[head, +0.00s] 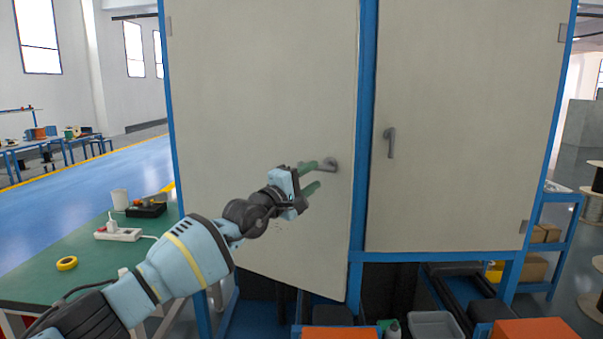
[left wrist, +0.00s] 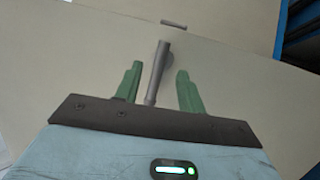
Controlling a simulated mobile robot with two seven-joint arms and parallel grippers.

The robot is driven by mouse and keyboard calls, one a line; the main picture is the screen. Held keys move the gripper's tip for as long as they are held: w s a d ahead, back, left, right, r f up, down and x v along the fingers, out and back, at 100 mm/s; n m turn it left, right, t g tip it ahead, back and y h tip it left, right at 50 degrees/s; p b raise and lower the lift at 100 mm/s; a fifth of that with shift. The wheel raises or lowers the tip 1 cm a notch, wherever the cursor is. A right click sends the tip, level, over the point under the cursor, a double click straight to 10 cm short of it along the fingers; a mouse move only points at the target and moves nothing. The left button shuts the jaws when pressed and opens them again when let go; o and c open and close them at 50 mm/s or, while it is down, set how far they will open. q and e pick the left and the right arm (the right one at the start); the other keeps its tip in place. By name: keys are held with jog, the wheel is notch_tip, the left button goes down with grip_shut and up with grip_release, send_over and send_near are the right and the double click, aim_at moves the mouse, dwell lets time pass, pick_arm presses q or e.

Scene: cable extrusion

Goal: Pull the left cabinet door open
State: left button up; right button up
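The left cabinet door (head: 265,90) is a tall pale panel. Its lower right corner hangs lower than and in front of the blue frame, so it stands slightly ajar. Its grey lever handle (head: 330,165) is near the right edge. My left gripper (head: 310,176) is at this handle, its two green fingers apart. In the left wrist view the handle lever (left wrist: 158,72) lies between the open fingers (left wrist: 158,88), with gaps visible on both sides. My right gripper is not in view.
The right cabinet door (head: 465,120) is closed, with its own handle (head: 390,141). A green-topped table (head: 60,245) with a power strip (head: 118,233) and tape (head: 67,263) stands at left. Orange boxes (head: 530,330) and a grey bin (head: 435,325) are low in front.

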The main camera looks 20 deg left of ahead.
pick_arm(q)
jog(key=shift+p+v, duration=0.55)
jog(key=shift+v, duration=0.55)
jog(key=shift+f, duration=0.1)
